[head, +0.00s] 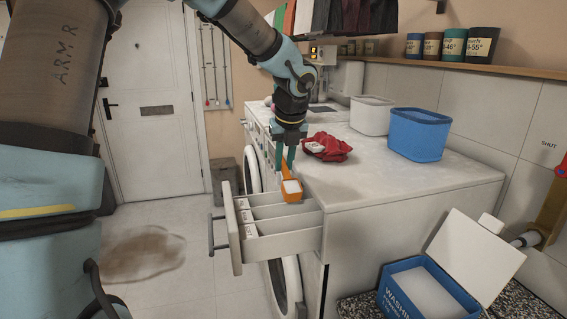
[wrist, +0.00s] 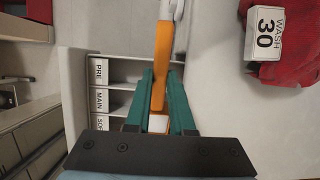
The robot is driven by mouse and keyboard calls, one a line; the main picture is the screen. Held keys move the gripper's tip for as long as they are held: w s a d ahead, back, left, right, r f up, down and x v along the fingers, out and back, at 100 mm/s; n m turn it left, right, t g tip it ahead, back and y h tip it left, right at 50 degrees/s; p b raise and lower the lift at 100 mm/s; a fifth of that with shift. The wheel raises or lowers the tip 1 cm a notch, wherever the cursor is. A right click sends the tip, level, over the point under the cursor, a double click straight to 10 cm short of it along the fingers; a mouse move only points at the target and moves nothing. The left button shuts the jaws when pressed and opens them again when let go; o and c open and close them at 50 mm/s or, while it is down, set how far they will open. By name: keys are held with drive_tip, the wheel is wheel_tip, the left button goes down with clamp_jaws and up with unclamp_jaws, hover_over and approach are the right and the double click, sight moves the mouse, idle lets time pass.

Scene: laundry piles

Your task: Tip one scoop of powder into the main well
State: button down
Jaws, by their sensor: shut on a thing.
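My gripper (head: 286,163) points down and is shut on an orange scoop (head: 290,199); the scoop also shows between the green fingers in the wrist view (wrist: 163,62). White powder (head: 291,186) shows in the scoop bowl. The scoop is above the pulled-out detergent drawer (head: 285,247), near its inner end by the machine front. In the wrist view the drawer's wells carry labels PRE, MAIN and a partly hidden third. The main well (wrist: 125,101) is the middle one, partly hidden by the fingers and scoop. Whether the bowl is exactly over it I cannot tell.
A red garment (head: 335,151) with a WASH 30 tag (wrist: 265,33) lies on the white machine top (head: 400,184). A blue tub (head: 418,135) and a white tub (head: 371,116) stand behind. An open blue washing powder box (head: 397,293) is at lower right. The drawer's handle (head: 211,236) juts left.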

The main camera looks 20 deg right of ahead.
drive_tip(key=shift+s+r+t+b, duration=0.35)
drive_tip(key=shift+s+t+b, duration=0.2)
drive_tip(key=shift+t, duration=0.25)
drive_tip(key=shift+w+b, duration=0.15)
drive_tip(key=shift+b, duration=0.4)
drive_tip(key=shift+s+a+r+t+h+b, duration=0.25)
drive_tip(key=shift+t+b, duration=0.4)
drive_tip(key=shift+b, duration=1.25)
drive_tip(key=shift+s+d+r+t+h+b, duration=0.1)
drive_tip(key=shift+s+r+t+b, duration=0.4)
drive_tip(key=shift+b, duration=1.4)
drive_tip(key=shift+s+a+r+t+b, duration=0.1)
drive_tip(key=shift+s+t+b, duration=0.45)
drive_tip(key=shift+b, duration=1.45)
drive_tip(key=shift+s+r+t+b, duration=0.15)
drive_tip(key=shift+t+b, duration=0.75)
drive_tip(key=shift+b, duration=1.05)
drive_tip(key=shift+s+a+f+t+b, duration=0.1)
drive_tip(key=shift+s+t+b, duration=0.5)
drive_tip(key=shift+b, duration=1.4)
drive_tip(key=shift+s+r+t+h+b, duration=0.2)
drive_tip(key=shift+s+t+b, duration=0.5)
drive_tip(key=shift+b, duration=1.9)
drive_tip(key=shift+s+r+t+h+b, duration=0.1)
drive_tip(key=shift+s+t+h+b, duration=0.2)
drive_tip(key=shift+t+b, duration=1.55)
drive_tip(key=shift+s+a+r+b, duration=0.15)
drive_tip(key=shift+s+b, duration=0.3)
drive_tip(key=shift+b, duration=2.3)
drive_tip(key=shift+r, duration=0.25)
